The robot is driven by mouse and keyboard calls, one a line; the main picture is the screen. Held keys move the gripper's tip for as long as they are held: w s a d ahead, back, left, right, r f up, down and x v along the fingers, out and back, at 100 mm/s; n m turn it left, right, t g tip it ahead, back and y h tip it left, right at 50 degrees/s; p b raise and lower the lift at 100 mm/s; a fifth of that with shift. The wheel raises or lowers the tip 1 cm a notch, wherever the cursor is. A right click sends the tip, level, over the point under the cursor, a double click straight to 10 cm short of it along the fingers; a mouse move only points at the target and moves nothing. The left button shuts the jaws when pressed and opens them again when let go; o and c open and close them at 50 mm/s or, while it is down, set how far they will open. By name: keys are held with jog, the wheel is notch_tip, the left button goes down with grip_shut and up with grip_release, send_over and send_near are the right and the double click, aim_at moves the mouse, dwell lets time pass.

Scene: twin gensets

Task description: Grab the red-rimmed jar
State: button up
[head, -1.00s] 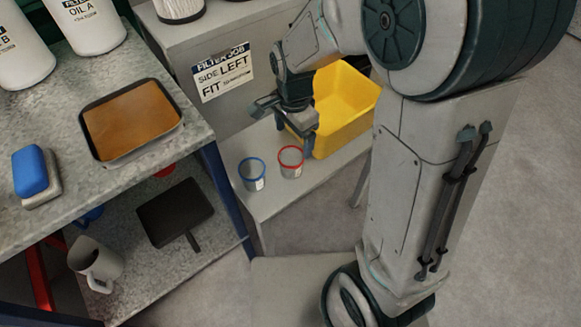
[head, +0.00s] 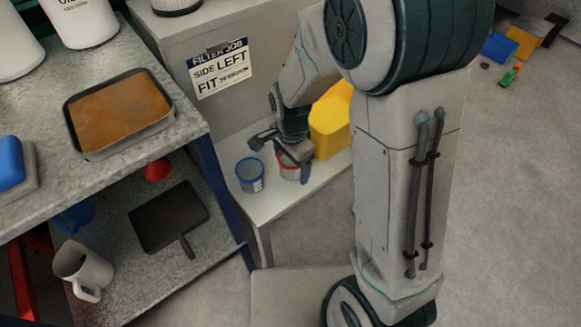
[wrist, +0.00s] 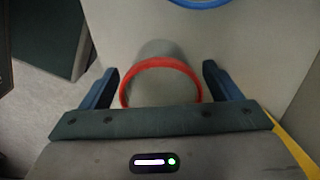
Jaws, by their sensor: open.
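The red-rimmed jar (head: 289,169) stands on the low grey shelf, partly hidden behind my gripper (head: 288,172) in the head view. In the wrist view the jar's red rim (wrist: 160,66) lies between the two blue fingers of my gripper (wrist: 162,85). The fingers are open, one on each side of the jar, with a gap visible on both sides. The lower part of the rim is hidden by the gripper's body.
A blue-rimmed jar (head: 250,175) stands just left of the red-rimmed one. A yellow bin (head: 330,125) is close on the right. A grey panel with a paper sign (head: 221,70) rises behind. The workbench (head: 130,170) stands to the left.

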jog(key=shift+c, duration=0.4)
jog(key=c, duration=1)
